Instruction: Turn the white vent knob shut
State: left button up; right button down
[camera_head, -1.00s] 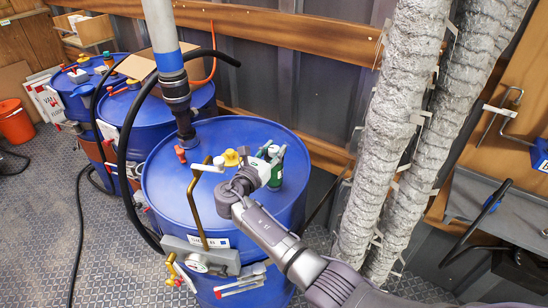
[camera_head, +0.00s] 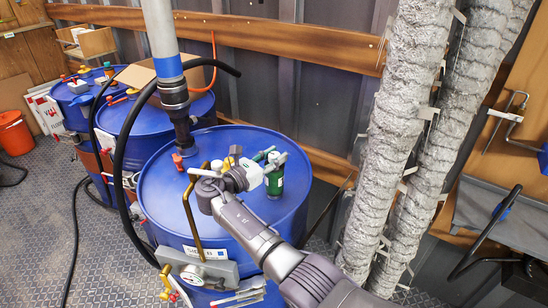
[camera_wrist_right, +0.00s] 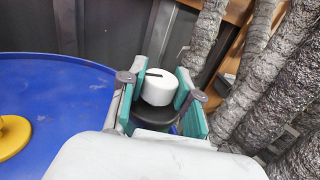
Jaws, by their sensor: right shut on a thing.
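The white vent knob (camera_wrist_right: 158,86) is a short white cylinder with a dark slot mark on its top, on a dark round base. In the right wrist view it stands between the two teal finger pads of my right gripper (camera_wrist_right: 160,96), which is shut on it. In the head view my right gripper (camera_head: 271,158) is over the right back part of the near blue drum (camera_head: 165,205). There the knob is mostly hidden by the fingers, above a green fitting (camera_head: 276,183). My left gripper is not in view.
A yellow cap (camera_wrist_right: 12,137) sits on the drum top left of the knob. A thick pipe (camera_head: 175,95) with a black hose rises from the drum. A brass tube and gauge (camera_head: 193,274) are at its front. Silver wrapped pipes (camera_head: 394,130) stand to the right.

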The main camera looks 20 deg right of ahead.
jog(key=c, duration=0.8)
grip_release()
